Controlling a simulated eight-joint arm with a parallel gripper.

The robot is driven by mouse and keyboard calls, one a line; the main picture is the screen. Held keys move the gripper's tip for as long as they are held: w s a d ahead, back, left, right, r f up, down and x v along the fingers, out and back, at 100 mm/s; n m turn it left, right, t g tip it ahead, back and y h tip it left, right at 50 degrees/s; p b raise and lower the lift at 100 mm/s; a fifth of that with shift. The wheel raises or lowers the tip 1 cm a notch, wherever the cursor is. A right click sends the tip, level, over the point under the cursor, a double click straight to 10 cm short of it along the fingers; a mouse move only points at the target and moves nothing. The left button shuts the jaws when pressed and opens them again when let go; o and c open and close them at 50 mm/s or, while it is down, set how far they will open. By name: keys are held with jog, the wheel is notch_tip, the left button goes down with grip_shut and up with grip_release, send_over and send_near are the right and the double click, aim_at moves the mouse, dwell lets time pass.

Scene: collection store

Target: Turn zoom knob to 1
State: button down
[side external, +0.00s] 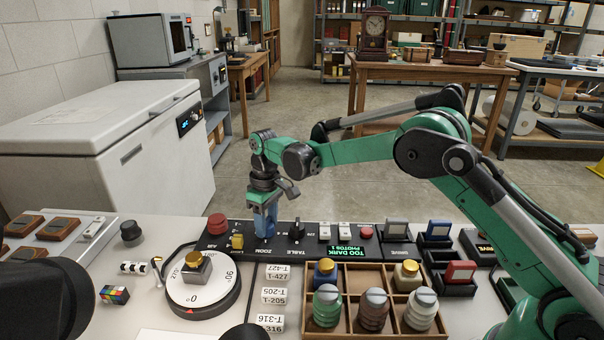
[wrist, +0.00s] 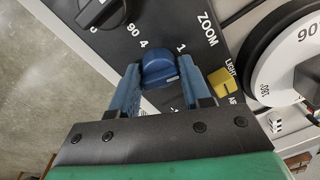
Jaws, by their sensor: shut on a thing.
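The blue zoom knob (wrist: 159,68) sits on the black control panel (wrist: 215,65) in the wrist view, beside the white word ZOOM and the marks 4 and 1. My gripper (wrist: 160,75) is shut on it, with one blue finger on each side. In the side external view my gripper (side external: 265,228) points straight down at the panel above the ZOOM label, and its fingers hide the knob. I cannot tell for sure which mark the knob points at.
A black table knob (side external: 297,231) stands close to the right of my gripper, a yellow light switch (side external: 237,242) to its left. The turntable (side external: 197,290) carries a small yellow-topped object (side external: 197,262). A display (side external: 344,254) reads TOO DARK, PHOTOS 1. A wooden tray (side external: 345,332) holds several jars.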

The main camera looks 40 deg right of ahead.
aim_at(267, 219)
jog(key=shift+d+n, duration=0.2)
jog(key=shift+n, duration=0.6)
jog(key=shift+c, duration=2.1)
grip_release()
jog(key=shift+a, duration=0.1)
jog(key=shift+r, duration=0.1)
jog(key=shift+w+r, duration=0.1)
jog(key=shift+r, duration=2.6)
